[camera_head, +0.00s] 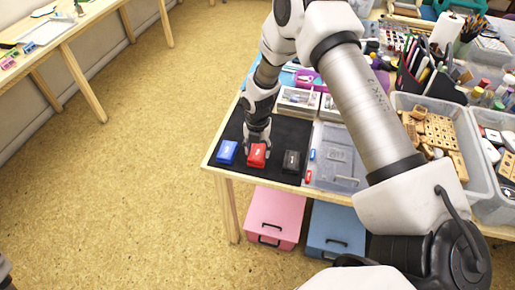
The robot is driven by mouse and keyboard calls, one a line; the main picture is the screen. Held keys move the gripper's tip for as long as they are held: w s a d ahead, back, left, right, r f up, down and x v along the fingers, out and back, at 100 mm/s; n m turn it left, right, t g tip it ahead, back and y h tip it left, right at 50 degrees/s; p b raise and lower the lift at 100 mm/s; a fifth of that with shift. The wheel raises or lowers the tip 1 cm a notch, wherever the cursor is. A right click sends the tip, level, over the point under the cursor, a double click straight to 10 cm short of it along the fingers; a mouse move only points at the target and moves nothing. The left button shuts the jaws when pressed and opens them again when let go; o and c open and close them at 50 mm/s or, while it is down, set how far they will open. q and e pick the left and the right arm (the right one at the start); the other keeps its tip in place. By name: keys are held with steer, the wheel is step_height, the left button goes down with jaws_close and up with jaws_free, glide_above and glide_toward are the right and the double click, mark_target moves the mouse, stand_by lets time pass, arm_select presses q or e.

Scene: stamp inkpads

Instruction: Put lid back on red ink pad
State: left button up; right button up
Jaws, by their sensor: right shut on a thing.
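The red ink pad (257,155) lies on a black mat (226,167) near the table's front left corner. A blue ink pad (227,152) is to its left and a black ink pad (292,161) to its right. My right gripper (257,141) reaches down from behind to the red ink pad and is shut on its red lid, at the far edge. The fingertips are partly hidden, and I cannot tell whether the lid is seated on the pad or slightly above it.
A clear plastic case (336,165) lies right of the mat. Bins of wooden stamps (437,131) and a pen holder (428,84) crowd the table's right side. A pink drawer box (275,216) and a blue one (336,232) stand below. The floor at left is clear.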

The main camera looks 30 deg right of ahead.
steer(key=shift+f, duration=0.2)
stand_by(0.8)
steer(key=o, duration=1.2)
steer(key=shift+o, duration=0.2)
steer(key=shift+r, duration=0.1)
steer(key=shift+r+p, duration=2.3)
steer(key=shift+r, duration=1.15)
jaws_close()
steer(key=shift+f, duration=0.3)
